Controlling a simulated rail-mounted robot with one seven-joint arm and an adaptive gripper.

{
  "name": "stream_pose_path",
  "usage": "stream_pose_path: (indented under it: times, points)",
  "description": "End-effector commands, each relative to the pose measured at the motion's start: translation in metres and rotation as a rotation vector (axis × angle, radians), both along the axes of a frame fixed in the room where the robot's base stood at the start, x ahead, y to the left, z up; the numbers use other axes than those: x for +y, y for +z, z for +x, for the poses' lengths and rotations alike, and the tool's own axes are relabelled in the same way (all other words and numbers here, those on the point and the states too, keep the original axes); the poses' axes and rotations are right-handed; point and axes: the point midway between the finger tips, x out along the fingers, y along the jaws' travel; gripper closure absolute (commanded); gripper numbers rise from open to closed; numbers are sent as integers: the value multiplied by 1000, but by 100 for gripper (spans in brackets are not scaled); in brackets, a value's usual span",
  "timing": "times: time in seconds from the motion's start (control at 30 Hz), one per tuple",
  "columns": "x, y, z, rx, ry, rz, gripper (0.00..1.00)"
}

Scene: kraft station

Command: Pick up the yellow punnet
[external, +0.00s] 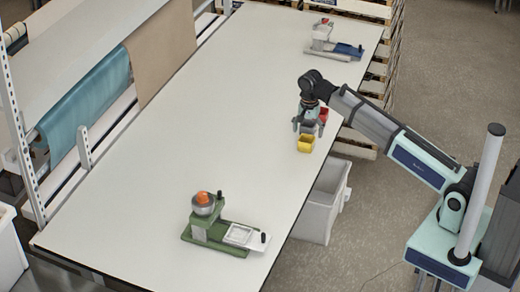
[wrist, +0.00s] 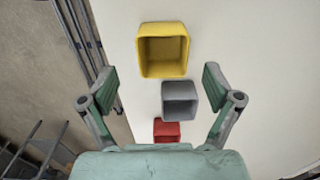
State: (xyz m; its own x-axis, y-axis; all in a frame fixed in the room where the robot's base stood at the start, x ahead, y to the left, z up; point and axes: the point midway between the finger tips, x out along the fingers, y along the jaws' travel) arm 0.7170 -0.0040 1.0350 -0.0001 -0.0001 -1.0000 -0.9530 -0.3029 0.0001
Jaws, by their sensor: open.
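The yellow punnet (external: 305,144) is a small open-topped square box on the white table near its right edge. In the wrist view the yellow punnet (wrist: 163,50) lies beyond my fingertips, at the top middle, and looks empty. My gripper (external: 308,121) is open above the table, pointing down, close to the punnets. In the wrist view its two fingers (wrist: 159,85) stand wide apart with nothing held. A grey punnet (wrist: 180,101) sits between the fingers in that view, and a red punnet (wrist: 166,131) lies nearer the palm, partly hidden by it.
A green device with an orange item on top (external: 209,225) stands at the front of the table. A similar device with a blue base (external: 335,48) stands at the far end. The white table (external: 190,130) is clear between. A white bin (external: 322,205) stands beside the table's right edge.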

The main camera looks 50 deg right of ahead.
Motion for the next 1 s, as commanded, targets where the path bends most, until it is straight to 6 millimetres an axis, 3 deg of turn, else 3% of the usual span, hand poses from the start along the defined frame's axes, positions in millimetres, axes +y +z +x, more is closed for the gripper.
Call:
stream_pose_path:
  times: [0.5, 0.8, 0.83, 0.97, 1.0]
  points:
    - [4, -47, 1, 1, 0, 0, 10]
    - [3, -51, 2, -1, 0, 0, 10]
    - [3, -51, 2, -1, 0, 0, 18]
    - [3, -50, 2, 0, 0, 0, 64]
    - [3, -50, 2, 0, 0, 0, 67]
